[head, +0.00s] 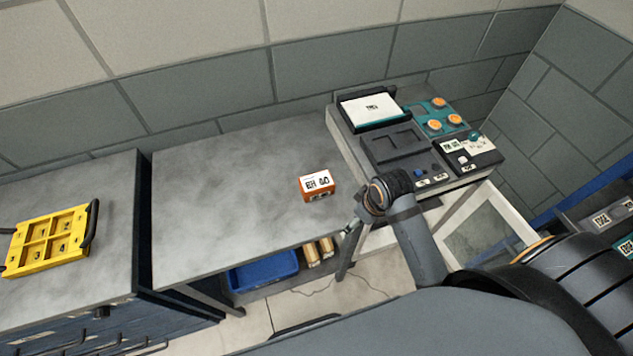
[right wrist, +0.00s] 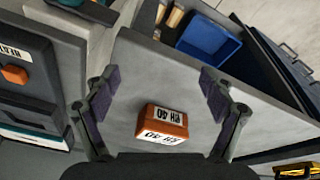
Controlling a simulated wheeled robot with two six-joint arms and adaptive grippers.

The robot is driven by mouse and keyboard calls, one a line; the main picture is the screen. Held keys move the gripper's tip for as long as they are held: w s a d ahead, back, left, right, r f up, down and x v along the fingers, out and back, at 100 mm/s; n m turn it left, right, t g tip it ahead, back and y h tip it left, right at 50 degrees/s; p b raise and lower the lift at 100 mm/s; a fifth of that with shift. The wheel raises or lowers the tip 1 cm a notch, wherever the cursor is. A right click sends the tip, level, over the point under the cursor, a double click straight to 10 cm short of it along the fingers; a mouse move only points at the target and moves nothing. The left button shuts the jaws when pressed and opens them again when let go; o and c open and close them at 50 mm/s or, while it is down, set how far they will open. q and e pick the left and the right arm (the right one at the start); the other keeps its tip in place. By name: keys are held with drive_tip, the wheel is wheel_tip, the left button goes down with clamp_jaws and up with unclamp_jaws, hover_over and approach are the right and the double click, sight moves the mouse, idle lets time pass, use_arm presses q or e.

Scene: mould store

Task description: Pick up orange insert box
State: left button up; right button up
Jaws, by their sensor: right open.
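The orange insert box (head: 317,186) sits on the grey table near its right end in the head view. It has a white label reading "EH 40". In the right wrist view the orange insert box (right wrist: 163,122) lies between the two fingers, apart from both. My right gripper (right wrist: 160,88) is open and empty, its dark finger pads spread on either side of the box. In the head view my right arm reaches in from the right, with its gripper (head: 350,232) just right of and below the box. My left gripper is not in view.
A device console (head: 395,150) stands right of the table. A yellow tray (head: 48,240) lies on the left cabinet. A blue bin (head: 262,271) and light brown blocks sit on a shelf below the table (head: 215,200). The table left of the box is clear.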

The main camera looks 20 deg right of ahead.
sight(318, 181)
drive_tip(key=w+n, duration=0.2)
drive_tip(key=w+a+r+n+g+y, duration=0.1)
drive_tip(key=w+n, duration=0.1)
drive_tip(key=w, duration=0.1)
drive_tip(key=w+a+r+n+y, duration=0.1)
drive_tip(key=w+n, duration=0.1)
drive_tip(key=w, duration=0.1)
drive_tip(key=shift+w+r+n+g, duration=0.15)
drive_tip(key=shift+r+n+g, duration=0.05)
drive_tip(key=shift+n+g, duration=0.1)
drive_tip(key=w+r+n, duration=0.2)
drive_tip(key=w+a+r+n+g+y, duration=0.1)
drive_tip(key=r+n, duration=0.1)
drive_tip(key=w+r+n+y, duration=0.1)
drive_tip(key=w+r+n, duration=0.1)
drive_tip(key=shift+w+a, duration=0.15)
drive_tip(key=shift+w, duration=0.2)
drive_tip(key=shift+a+f, duration=0.1)
drive_tip(key=shift+f, duration=0.25)
drive_tip(key=x, duration=0.4)
drive_tip(key=shift+s+a+f, duration=0.1)
drive_tip(key=shift+a+f, duration=0.05)
drive_tip(key=shift+f, duration=0.15)
drive_tip(key=shift+a+f, duration=0.1)
drive_tip(key=shift+f, duration=0.05)
drive_tip(key=p+x, duration=0.2)
drive_tip(key=x, duration=0.2)
drive_tip(key=shift+a, duration=0.15)
drive_tip(key=shift+a+f, duration=0.1)
drive_tip(key=shift+f, duration=0.25)
